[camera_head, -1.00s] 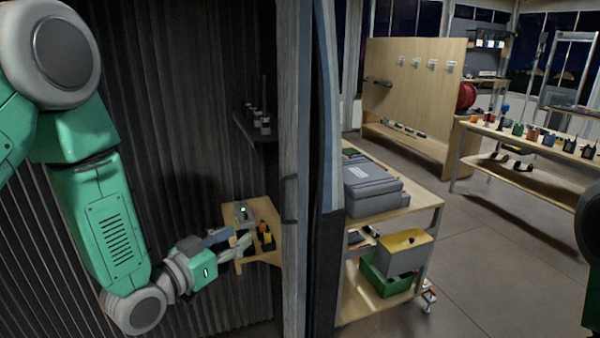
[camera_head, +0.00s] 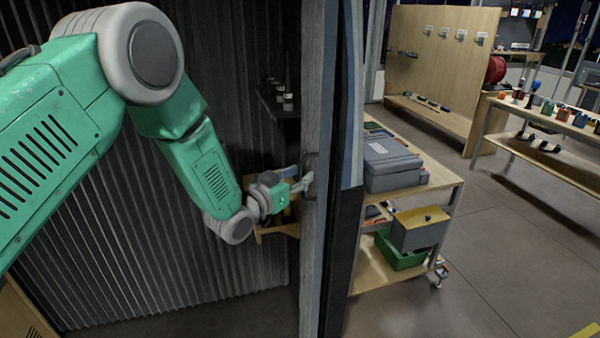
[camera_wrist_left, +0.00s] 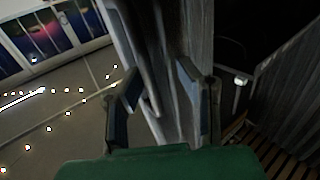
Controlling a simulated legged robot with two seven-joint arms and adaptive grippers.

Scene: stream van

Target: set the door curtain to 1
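Blue-grey and dark strips hang just right of this edge. My left gripper (camera_head: 303,183) is at the edge, at handle height. In the left wrist view my left gripper (camera_wrist_left: 160,105) has its two fingers apart, with the grey curtain edge (camera_wrist_left: 172,45) running between them. I cannot tell whether either finger touches it. My right gripper is not in view.
A small wooden shelf (camera_head: 268,232) sits behind my left gripper. A corrugated dark wall (camera_head: 180,270) fills the left. Right of the curtain stands a wooden cart (camera_head: 445,190) with a grey case (camera_head: 392,165). Open floor (camera_head: 490,250) lies further right.

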